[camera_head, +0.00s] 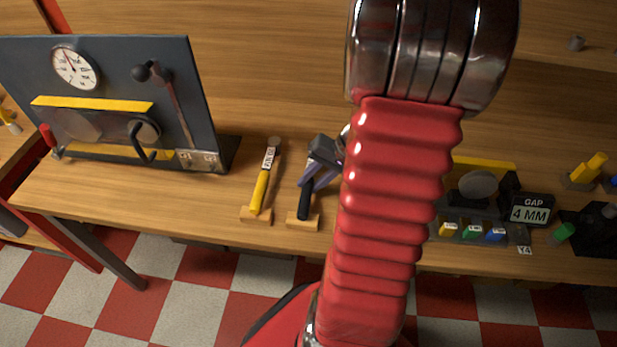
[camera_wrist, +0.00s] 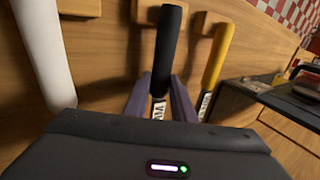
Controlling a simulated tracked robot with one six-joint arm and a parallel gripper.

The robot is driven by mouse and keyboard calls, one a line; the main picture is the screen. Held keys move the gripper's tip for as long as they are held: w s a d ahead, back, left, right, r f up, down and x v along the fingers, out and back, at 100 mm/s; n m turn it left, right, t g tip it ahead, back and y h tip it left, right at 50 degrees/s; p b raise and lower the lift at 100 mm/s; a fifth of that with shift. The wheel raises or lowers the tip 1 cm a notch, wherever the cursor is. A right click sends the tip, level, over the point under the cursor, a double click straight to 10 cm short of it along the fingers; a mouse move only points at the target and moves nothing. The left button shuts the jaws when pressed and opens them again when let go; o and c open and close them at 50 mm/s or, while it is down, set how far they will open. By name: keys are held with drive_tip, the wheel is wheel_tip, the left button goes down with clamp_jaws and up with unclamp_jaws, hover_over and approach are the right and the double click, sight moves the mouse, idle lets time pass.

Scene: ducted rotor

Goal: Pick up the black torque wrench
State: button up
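The black torque wrench (camera_head: 304,200) lies on the bench, its black handle end on a small wooden block (camera_head: 303,222). My gripper (camera_head: 318,174) is over its shaft, just beyond the handle. In the wrist view, the black handle (camera_wrist: 167,45) points away between the two purple fingers of my gripper (camera_wrist: 160,90). The fingers look open, one on each side of the wrench, with the shaft's label showing between them. Contact cannot be told. The wrench's far end is hidden by my gripper.
A yellow-handled wrench (camera_head: 260,190) lies close to the left in the head view. A white-handled one (camera_wrist: 43,50) lies on the other side in the wrist view. A dark panel with a dial (camera_head: 110,100) stands left. A gap sign (camera_head: 531,210) and coloured blocks are right.

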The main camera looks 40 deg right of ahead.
sight(312, 183)
clamp_jaws()
wheel_tip(312, 183, up, 10)
idle(0.8)
idle(0.3)
